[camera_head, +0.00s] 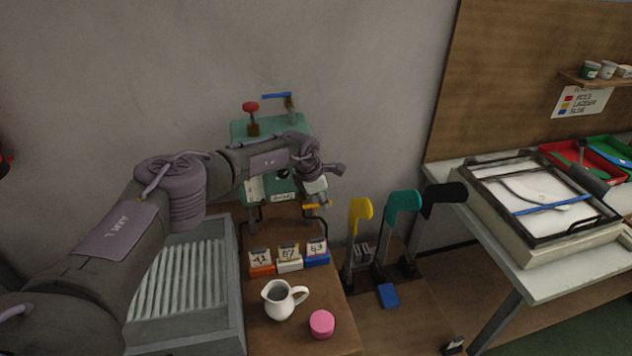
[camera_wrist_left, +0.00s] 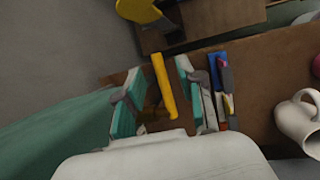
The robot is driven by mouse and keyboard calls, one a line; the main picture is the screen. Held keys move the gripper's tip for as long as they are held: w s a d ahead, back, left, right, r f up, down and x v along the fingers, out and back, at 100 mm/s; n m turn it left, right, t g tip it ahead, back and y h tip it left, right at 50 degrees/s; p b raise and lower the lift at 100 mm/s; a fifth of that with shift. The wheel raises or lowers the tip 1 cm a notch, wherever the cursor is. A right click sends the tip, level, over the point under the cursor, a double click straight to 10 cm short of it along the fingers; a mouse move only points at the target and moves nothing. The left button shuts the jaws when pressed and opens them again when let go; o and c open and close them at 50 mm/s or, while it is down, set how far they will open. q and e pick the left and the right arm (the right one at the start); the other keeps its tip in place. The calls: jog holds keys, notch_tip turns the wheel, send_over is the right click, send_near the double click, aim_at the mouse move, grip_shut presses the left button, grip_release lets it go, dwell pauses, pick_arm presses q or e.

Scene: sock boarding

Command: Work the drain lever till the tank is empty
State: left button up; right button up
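The tank (camera_head: 240,130) is a teal box against the wall, with a red knob (camera_head: 251,107) and a blue-handled lever (camera_head: 277,96) on top. A yellow lever (camera_head: 317,206) sticks out low at its front right; I take it as the drain lever. My left gripper (camera_head: 319,192) is at this lever and hides part of the tank's front. In the left wrist view, the yellow lever (camera_wrist_left: 164,86) lies between the two teal-padded fingers, with gaps on both sides. The gripper is open. The tank's liquid level cannot be seen. My right gripper is not in view.
Below the tank are several numbered blocks (camera_head: 289,265), a white jug (camera_head: 279,299) and a pink puck (camera_head: 321,324) on the wooden table. A grey ribbed basin (camera_head: 236,314) is left. Yellow, teal and black boards (camera_head: 403,201) stand right. A frame-topped table is farther right.

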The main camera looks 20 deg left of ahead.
pick_arm(q)
jog(key=v, duration=0.8)
jog(key=shift+r, duration=0.15)
